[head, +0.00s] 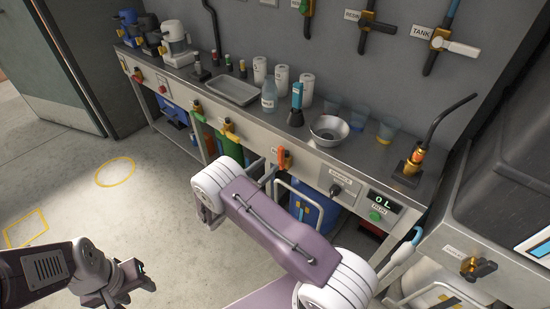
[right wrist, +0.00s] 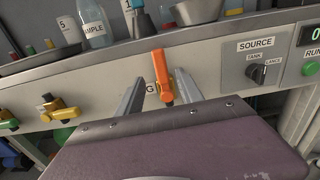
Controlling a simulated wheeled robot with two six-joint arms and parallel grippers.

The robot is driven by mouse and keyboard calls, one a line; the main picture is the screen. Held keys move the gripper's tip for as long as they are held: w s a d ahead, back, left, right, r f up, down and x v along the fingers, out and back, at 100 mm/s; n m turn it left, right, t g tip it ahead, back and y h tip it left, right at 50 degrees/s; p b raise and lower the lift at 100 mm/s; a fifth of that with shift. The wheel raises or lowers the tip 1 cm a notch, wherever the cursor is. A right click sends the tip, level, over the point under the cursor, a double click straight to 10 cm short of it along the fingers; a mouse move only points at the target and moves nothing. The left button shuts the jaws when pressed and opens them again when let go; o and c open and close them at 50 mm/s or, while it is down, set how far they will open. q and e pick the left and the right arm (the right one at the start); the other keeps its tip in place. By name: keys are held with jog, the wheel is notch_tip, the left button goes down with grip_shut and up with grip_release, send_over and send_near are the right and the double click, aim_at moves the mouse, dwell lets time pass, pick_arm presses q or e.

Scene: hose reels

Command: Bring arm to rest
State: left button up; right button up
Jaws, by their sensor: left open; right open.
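My right arm (head: 285,235), purple and white, reaches toward the front panel of the bench. In the right wrist view my right gripper (right wrist: 160,88) is open, with one finger on each side of an orange valve handle (right wrist: 161,68). The handle points upward; I cannot tell whether the fingers touch it. In the head view the orange handle (head: 284,157) shows beyond the arm, and the right gripper is mostly hidden. My left gripper (head: 128,284) is open and empty, low over the floor at the lower left.
The steel bench (head: 350,160) carries a bowl (head: 329,130), a sample bottle (head: 269,95), a tray (head: 233,91) and several cups. Its panel has yellow valves, a source knob (right wrist: 264,75) and a green button (right wrist: 309,68). The floor (head: 120,215) at left is clear.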

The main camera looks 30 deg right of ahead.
jog(key=v, duration=0.2)
jog(key=shift+s+a, duration=0.15)
jog(key=shift+a, duration=0.15)
